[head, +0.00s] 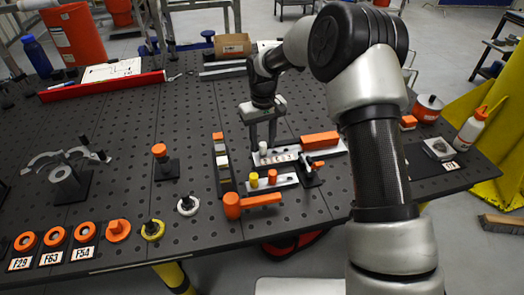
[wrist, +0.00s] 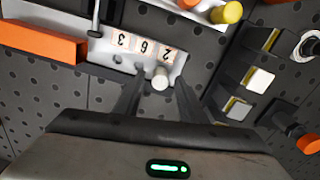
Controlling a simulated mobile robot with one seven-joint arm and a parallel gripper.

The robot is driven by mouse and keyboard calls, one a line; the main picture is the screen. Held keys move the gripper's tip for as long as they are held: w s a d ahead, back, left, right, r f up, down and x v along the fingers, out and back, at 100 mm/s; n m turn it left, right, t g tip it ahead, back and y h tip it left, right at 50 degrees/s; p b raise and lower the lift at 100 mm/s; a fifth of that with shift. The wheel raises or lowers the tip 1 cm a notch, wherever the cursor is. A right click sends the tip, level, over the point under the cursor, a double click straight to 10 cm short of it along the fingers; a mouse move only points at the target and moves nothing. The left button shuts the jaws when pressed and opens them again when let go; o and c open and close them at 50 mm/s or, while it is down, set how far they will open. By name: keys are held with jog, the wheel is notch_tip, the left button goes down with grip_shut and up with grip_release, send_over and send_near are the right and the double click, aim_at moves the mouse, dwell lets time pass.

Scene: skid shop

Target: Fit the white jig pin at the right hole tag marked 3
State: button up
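The white jig pin (head: 262,147) stands upright near one end of a pale plate with a row of number tags. It also shows in the wrist view (wrist: 160,77), at the end with the tag marked 2 (wrist: 168,53). The tag marked 3 (head: 289,155) is at the row's right end in the head view; in the wrist view it (wrist: 121,40) appears inverted at the left. A dark hole (wrist: 117,58) lies beside it. My gripper (head: 263,141) is pointing down with its fingers apart, one on each side of the white pin. Whether they touch it is unclear.
An orange block (head: 319,140) lies behind the plate's right end. In front, a second plate holds a yellow pin (head: 253,180) and an orange pin (head: 272,176). A dark rack (head: 222,165) of small blocks stands left. An orange-handled tool (head: 253,202) lies nearer the front edge.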

aim_at(263, 144)
grip_shut()
jog(key=shift+r+p, duration=1.85)
jog(key=shift+r, duration=1.2)
